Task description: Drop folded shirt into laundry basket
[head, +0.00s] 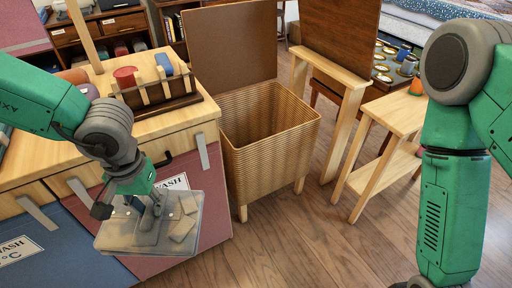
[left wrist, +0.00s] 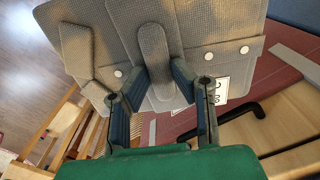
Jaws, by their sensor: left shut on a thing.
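The folded shirt (head: 165,232) is a flat grey bundle. My left gripper (head: 150,208) is shut on it and holds it in the air, in front of the wooden cabinet and left of the basket. In the left wrist view the grey shirt (left wrist: 200,40) fills the top, with the left gripper's fingers (left wrist: 158,85) on its near edge. The laundry basket (head: 268,150) is woven tan wicker on short legs. Its brown lid (head: 230,42) stands open at the back, and the inside that shows looks empty. My right arm is at the right; its gripper does not show.
The wooden cabinet (head: 165,122) carries a rack (head: 165,92) of small items and has blue and red labelled fronts. A small wooden step table (head: 390,115) stands right of the basket. The wooden floor (head: 300,235) in front of the basket is clear.

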